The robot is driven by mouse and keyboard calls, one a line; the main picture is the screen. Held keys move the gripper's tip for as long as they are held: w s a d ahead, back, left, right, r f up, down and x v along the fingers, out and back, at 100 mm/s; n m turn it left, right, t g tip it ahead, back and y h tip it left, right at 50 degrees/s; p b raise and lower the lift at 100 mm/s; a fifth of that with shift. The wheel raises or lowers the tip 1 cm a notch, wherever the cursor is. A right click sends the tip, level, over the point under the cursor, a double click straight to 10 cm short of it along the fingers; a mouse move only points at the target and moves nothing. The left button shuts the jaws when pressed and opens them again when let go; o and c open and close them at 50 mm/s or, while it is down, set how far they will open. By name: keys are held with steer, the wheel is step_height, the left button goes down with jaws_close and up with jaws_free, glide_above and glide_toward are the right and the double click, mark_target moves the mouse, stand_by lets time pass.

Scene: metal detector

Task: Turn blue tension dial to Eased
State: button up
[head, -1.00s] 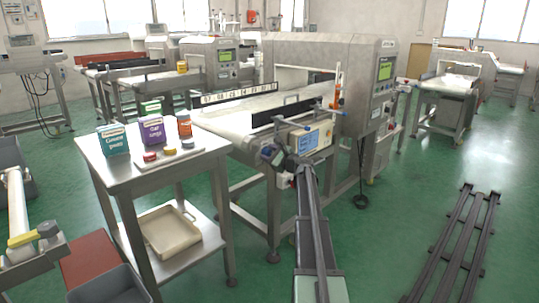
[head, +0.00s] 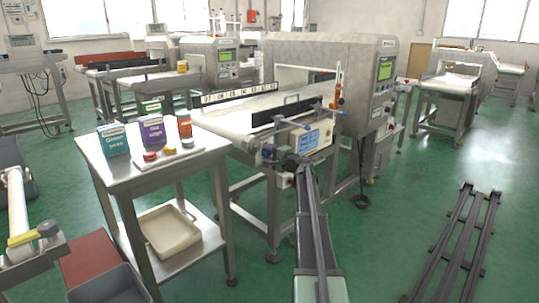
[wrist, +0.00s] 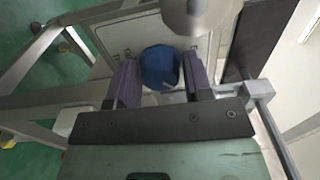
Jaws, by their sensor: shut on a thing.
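The blue tension dial (wrist: 160,67) is a faceted blue knob on a pale panel of the conveyor's side, in the wrist view. My gripper (wrist: 160,85) has one dark finger on each side of the dial and is shut on it. In the head view my gripper (head: 287,160) is at the conveyor's near end, beside a blue display panel (head: 310,141). The Eased mark and the dial's pointer cannot be made out.
The metal detector arch (head: 330,60) stands over the conveyor belt (head: 225,120). A steel table (head: 130,170) with cartons and small coloured pieces stands to the left. A rounded metal part (wrist: 200,12) sits just above the dial in the wrist view.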

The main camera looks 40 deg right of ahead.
steer(key=n, duration=0.4)
steer(key=shift+n, duration=0.3)
steer(key=shift+f+n, duration=0.1)
steer(key=shift+n, duration=2.2)
steer(key=o, duration=0.9)
steer(key=s, duration=0.3)
steer(key=s+d, duration=0.1)
steer(key=s, duration=0.6)
steer(key=shift+s+d, duration=0.2)
steer(key=shift+s, duration=0.2)
